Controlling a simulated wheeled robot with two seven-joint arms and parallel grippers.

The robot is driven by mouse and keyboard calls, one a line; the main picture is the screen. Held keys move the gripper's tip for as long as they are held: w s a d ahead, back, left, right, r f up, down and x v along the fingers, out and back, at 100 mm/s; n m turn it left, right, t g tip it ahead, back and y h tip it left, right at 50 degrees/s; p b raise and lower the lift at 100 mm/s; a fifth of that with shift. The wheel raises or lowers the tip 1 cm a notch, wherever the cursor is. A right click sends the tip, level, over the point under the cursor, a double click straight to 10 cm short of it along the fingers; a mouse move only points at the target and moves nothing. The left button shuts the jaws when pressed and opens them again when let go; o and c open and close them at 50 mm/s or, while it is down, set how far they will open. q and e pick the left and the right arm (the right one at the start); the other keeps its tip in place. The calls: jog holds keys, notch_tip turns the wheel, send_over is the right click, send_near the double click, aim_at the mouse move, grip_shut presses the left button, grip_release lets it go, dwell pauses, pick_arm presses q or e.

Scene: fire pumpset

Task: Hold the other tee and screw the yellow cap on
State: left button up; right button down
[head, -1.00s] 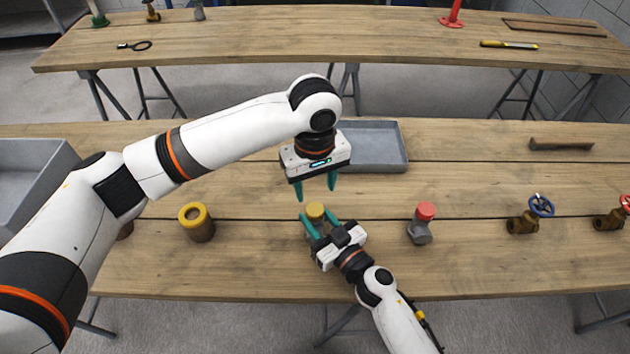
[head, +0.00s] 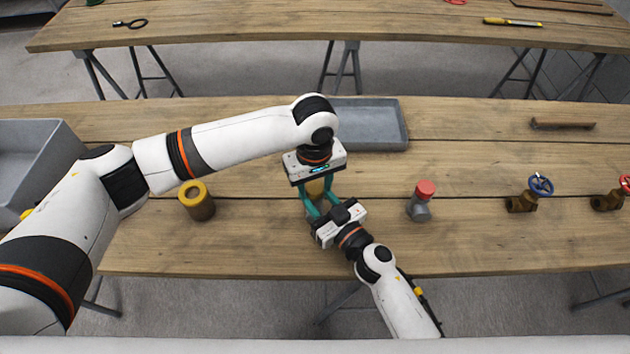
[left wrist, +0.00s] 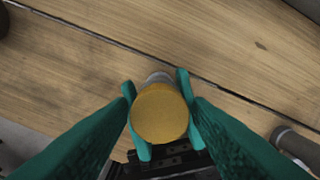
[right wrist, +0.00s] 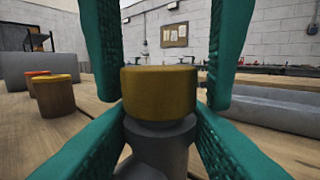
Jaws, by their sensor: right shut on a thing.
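The yellow cap (head: 315,187) sits on top of the grey tee (right wrist: 160,150), level in the right wrist view (right wrist: 158,93). From above it shows as a yellow disc in the left wrist view (left wrist: 160,114). My right gripper (head: 317,211) is shut on the tee's body below the cap. My left gripper (head: 318,192) points down from above, open, with one finger on each side of the cap. In the right wrist view a narrow gap shows beside the cap on the right. Whether the threads are engaged is hidden.
A red-capped grey tee (head: 420,200) stands to the right, with brass valves (head: 522,201) beyond it. A yellow-ringed brown fitting (head: 197,202) stands to the left. A grey tray (head: 372,140) lies behind the grippers. A grey bin (head: 35,160) is at far left.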

pick_arm(q)
jog(key=c, duration=0.8)
pick_arm(e)
jog(key=shift+s+f, duration=0.1)
jog(key=shift+f, duration=0.2)
pick_arm(q)
jog(key=shift+o, duration=0.2)
jog(key=m, duration=1.3)
jog(key=shift+m, duration=0.3)
jog(key=m, duration=0.6)
jog(key=shift+m, duration=0.3)
jog(key=m, duration=0.4)
jog(key=shift+m, duration=0.3)
jog(key=m, duration=0.3)
jog(key=shift+s+d+m, duration=0.1)
jog(key=shift+m, duration=0.3)
jog(key=o, duration=1.1)
